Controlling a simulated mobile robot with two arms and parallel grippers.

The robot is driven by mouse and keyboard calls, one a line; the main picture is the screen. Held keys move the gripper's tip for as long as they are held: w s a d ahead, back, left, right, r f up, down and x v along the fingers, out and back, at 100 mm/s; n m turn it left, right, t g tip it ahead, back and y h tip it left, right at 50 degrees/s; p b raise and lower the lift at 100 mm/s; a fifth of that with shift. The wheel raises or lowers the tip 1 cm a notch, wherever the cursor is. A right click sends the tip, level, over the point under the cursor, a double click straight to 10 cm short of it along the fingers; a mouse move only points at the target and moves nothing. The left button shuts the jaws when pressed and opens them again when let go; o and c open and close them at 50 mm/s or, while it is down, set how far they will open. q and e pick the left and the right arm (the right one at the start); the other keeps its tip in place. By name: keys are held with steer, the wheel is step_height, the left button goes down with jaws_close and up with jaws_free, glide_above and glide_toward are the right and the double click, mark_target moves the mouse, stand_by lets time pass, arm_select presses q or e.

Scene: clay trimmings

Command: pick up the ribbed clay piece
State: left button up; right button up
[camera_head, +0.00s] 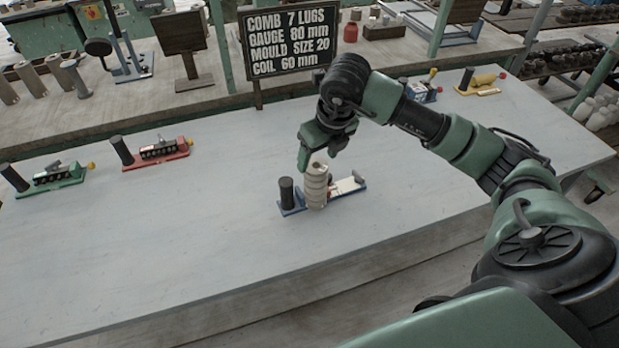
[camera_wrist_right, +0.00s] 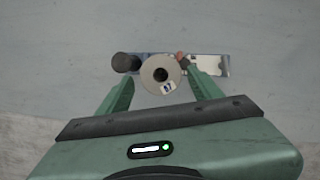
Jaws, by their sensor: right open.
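The ribbed clay piece (camera_head: 317,190) is a pale, upright stack of rounded rings. It stands at the blue-based fixture in the middle of the table. The wrist view shows its round top with a centre hole and a small blue-and-white mark (camera_wrist_right: 161,74). My right gripper (camera_head: 313,155) is open above it and points down; its fingers hide part of the top in the head view. In the wrist view the piece lies between the two green fingers (camera_wrist_right: 158,76); I cannot tell whether either touches it. My left gripper is not in view.
The blue fixture (camera_head: 290,209) has a dark post (camera_head: 287,192) close left of the piece. Red (camera_head: 160,155) and green (camera_head: 55,178) fixtures are at left. A lettered sign (camera_head: 290,45) stands behind. The front left of the table is clear.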

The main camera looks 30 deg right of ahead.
mark_target(314, 171)
steer(key=shift+w+f, duration=0.15)
steer(key=shift+f, duration=0.6)
steer(key=shift+f+p, duration=0.35)
steer(key=p+x, duration=0.1)
steer(key=x, duration=0.3)
steer(key=shift+w+f+p, duration=0.1)
steer(key=shift+f+p, duration=0.2)
steer(key=shift+p, duration=0.1)
steer(key=shift+f, duration=0.25)
steer(key=shift+c, duration=0.9)
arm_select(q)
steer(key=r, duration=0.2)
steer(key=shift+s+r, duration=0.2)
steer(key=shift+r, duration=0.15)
arm_select(e)
steer(key=shift+w, duration=0.1)
jaws_close()
